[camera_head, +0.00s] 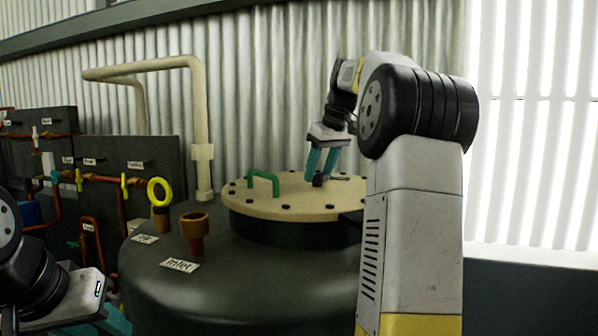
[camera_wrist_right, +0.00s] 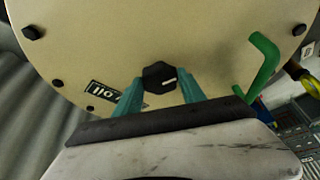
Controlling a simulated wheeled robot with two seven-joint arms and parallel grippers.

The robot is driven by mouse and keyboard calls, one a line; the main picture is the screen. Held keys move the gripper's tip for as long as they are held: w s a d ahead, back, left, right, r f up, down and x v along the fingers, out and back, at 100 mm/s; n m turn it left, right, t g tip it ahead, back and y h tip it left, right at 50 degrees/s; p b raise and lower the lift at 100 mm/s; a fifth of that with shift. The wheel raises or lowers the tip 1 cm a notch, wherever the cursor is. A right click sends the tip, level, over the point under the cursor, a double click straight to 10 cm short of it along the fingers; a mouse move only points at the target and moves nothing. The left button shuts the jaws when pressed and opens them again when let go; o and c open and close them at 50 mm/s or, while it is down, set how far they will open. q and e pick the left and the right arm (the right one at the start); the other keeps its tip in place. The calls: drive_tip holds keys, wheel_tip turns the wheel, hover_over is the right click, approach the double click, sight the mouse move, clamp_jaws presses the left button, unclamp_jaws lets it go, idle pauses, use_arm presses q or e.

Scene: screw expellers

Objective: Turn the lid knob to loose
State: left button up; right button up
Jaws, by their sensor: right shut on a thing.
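The lid knob (camera_wrist_right: 159,77) is a small black knob with a white mark. It sits on the cream round lid (camera_head: 290,197) of the dark tank. My right gripper (camera_head: 319,178) reaches down to it with teal fingers. In the right wrist view the fingers (camera_wrist_right: 161,90) stand on either side of the knob, shut on it. A black label lies beside the knob, partly hidden by a finger. My left gripper (camera_head: 97,325) is at the lower left corner, its teal fingers mostly cut off by the frame edge.
A green handle (camera_head: 264,179) stands on the lid, and black bolts ring its edge. A brown inlet pipe (camera_head: 194,234) and a yellow ring (camera_head: 159,191) stand at the tank's left. A cream pipe (camera_head: 201,120) rises behind. Copper pipes with valves line the left wall.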

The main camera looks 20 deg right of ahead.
drive_tip(key=shift+d+n+g+y, duration=0.15)
drive_tip(key=shift+n+y, duration=0.15)
drive_tip(key=shift+n, duration=0.5)
drive_tip(key=shift+n+g+y, duration=0.15)
drive_tip(key=shift+n+y, duration=0.15)
drive_tip(key=shift+n, duration=0.5)
drive_tip(key=o, duration=1.4)
drive_tip(key=shift+c, duration=0.2)
drive_tip(key=v, duration=0.7)
drive_tip(key=shift+r, duration=0.35)
drive_tip(key=shift+s, duration=0.1)
